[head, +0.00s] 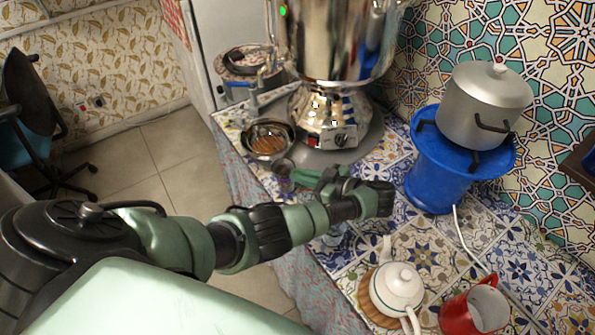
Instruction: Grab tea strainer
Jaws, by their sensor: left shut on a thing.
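My left arm reaches in from the left across the tiled counter (410,245). Its wrist bends back, so the left gripper (297,175) points left, low over the counter in front of the samovar (335,40). The gripper is shut on a small dark cup-shaped thing at its tip, which looks like the tea strainer (283,176). It is small and partly hidden, so its handle and the exact grip do not show clearly. My right gripper is not in view.
A metal bowl (268,139) with brownish contents sits under the samovar's tap. A grey pot (485,105) stands on a blue stand (435,185) at the right. A white teapot (397,289) and a red jug (475,312) are at the front, with a white cable nearby.

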